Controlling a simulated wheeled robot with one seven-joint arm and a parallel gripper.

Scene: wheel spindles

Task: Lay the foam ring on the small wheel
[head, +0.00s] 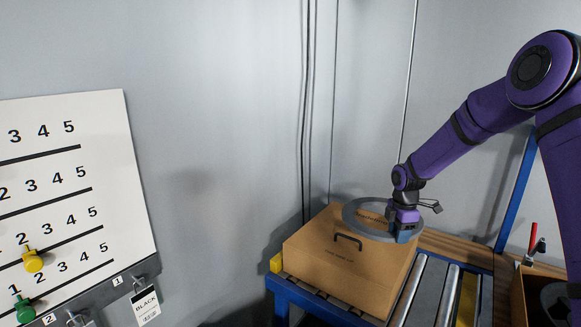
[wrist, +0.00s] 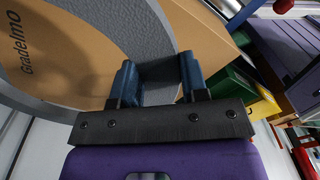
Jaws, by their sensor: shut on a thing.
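My gripper (head: 403,230) is shut on the rim of the grey foam ring (head: 352,223). The ring is flat and wide, held about level over the top of a cardboard box (head: 335,268); I cannot tell whether it touches the lid. In the wrist view the two blue fingers of my gripper (wrist: 157,75) pinch the grey ring (wrist: 110,28), which curves away to the left. The box top with printed lettering shows through its hole. I make out no small wheel in either view.
The box stands on a blue-framed roller conveyor (head: 408,290). A wooden crate (head: 522,300) with a dark round thing inside is at the lower right. A white number board (head: 75,170) with yellow and green pegs hangs at left. Grey walls stand behind.

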